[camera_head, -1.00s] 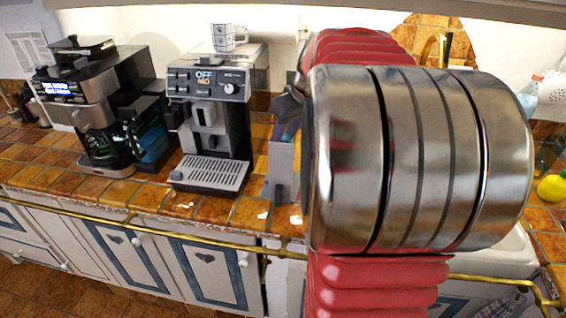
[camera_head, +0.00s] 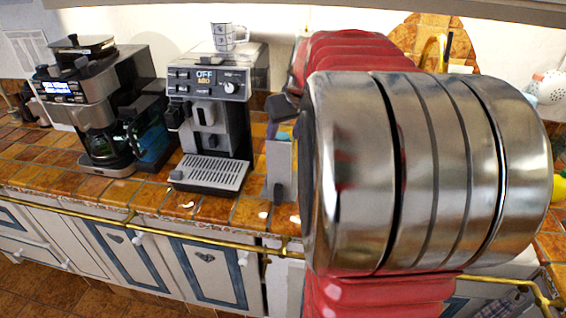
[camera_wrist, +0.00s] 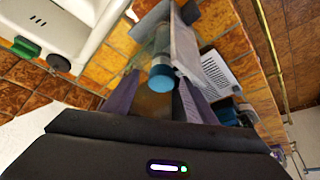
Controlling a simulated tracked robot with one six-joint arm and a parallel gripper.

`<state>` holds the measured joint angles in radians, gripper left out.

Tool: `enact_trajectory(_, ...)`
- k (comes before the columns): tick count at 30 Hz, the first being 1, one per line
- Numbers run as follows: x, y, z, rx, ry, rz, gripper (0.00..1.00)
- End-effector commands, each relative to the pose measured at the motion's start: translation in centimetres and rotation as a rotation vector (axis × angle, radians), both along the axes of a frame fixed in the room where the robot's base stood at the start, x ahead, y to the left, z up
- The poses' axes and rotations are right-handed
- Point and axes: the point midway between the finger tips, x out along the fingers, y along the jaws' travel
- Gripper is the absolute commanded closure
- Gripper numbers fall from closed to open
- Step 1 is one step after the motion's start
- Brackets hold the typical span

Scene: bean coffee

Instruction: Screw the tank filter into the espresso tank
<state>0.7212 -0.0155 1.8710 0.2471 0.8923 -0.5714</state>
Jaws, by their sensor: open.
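In the wrist view, a cylinder with a blue end (camera_wrist: 161,79), which looks like the tank filter, stands between the fingers of my open gripper (camera_wrist: 157,92). I cannot tell whether the fingers touch it. Grey, partly see-through walls, apparently the espresso tank (camera_wrist: 186,48), rise close around the filter. I cannot tell whether its thread is engaged. In the head view, the grey tank (camera_head: 280,168) stands on the counter right of the espresso machine (camera_head: 210,125). My arm hides most of my gripper and the filter there.
A coffee maker with a glass jug (camera_head: 95,115) stands on the tiled counter at the left. A patterned cup (camera_head: 226,36) sits on top of the espresso machine. A brass rail (camera_head: 130,222) runs along the counter front. A white sink edge (camera_wrist: 85,30) shows upper left in the wrist view.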

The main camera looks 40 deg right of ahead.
Motion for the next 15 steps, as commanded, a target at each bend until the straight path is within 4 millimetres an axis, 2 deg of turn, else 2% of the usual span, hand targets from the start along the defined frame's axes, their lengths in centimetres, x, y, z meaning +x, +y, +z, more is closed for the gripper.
enact_trajectory(9, 0.00, -0.03, -0.02, 0.001, 0.001, 0.010, 0.47)
enact_trajectory(15, 0.02, -0.17, -0.04, 0.002, 0.000, 0.097, 0.47)
